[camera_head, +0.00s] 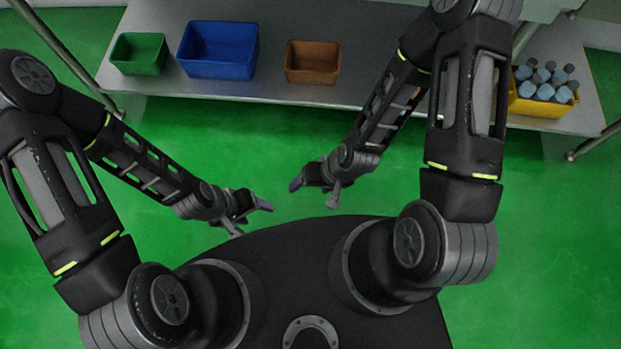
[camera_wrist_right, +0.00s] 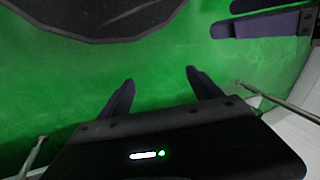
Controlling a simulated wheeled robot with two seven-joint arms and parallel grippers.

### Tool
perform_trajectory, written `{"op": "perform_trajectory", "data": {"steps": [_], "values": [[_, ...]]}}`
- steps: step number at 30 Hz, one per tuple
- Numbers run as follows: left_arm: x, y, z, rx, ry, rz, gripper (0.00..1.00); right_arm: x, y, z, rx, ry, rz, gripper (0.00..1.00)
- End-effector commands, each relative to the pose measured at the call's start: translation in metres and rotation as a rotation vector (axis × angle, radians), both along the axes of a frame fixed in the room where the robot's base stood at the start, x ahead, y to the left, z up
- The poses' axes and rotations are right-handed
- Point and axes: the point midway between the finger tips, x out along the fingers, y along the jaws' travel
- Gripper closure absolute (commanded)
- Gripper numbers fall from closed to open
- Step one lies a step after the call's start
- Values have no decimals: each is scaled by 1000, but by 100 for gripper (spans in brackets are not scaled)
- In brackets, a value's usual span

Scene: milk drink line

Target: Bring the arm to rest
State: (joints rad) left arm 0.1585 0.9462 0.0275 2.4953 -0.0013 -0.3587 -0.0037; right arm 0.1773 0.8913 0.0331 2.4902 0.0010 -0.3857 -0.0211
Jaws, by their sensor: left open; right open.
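My left gripper (camera_head: 258,204) is at the centre left of the head view, in front of my body and above the green floor. It is open and empty. My right gripper (camera_head: 298,184) is a little to the right of it, its fingers pointing left. In the right wrist view, my right gripper (camera_wrist_right: 158,85) shows two dark fingers spread apart with only green floor between them. The two grippers are close to each other but apart. Dark fingers of another gripper show at the top right of the wrist view.
A metal table (camera_head: 375,92) stands beyond my arms. It carries a green bin (camera_head: 139,54), a blue bin (camera_head: 218,50), a brown bin (camera_head: 312,62) and a yellow crate (camera_head: 540,107) with several blue-capped bottles (camera_head: 546,82). The floor between the table and my grippers is clear.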

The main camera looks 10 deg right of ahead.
Motion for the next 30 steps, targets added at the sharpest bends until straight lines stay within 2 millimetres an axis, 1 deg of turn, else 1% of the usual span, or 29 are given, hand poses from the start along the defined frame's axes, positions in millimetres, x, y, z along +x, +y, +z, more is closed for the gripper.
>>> {"op": "perform_trajectory", "data": {"steps": [1, 3, 5, 14, 16, 17, 20, 24, 27, 30], "values": [[0, 0, 0, 0, 0, 0, 37, -14, 5, -5, 6, 33, 15, 26], [0, 0, 0, 0, 0, 0, 37, -26, 10, -8, 10, 65, 27, 26], [0, 0, 0, 0, 0, 0, 37, -31, 11, -10, 12, 79, 31, 26], [0, 0, 0, 0, 0, 1, 37, -33, 12, -10, 13, 84, 31, 26], [0, 0, 5, 0, 1, 2, 37, -32, 12, -6, 13, 83, 29, 26], [0, 0, 8, 0, 1, 2, 37, -32, 12, -2, 13, 83, 29, 26], [0, 0, 29, 0, 2, 2, 37, -32, 12, 19, 13, 83, 28, 26], [0, -1, 68, -1, 1, 4, 37, -32, 12, 58, 14, 83, 27, 26], [0, -1, 89, -2, 1, 4, 37, -32, 12, 79, 14, 83, 27, 26], [0, -1, 98, -2, 1, 4, 37, -32, 12, 88, 14, 83, 27, 26]]}}
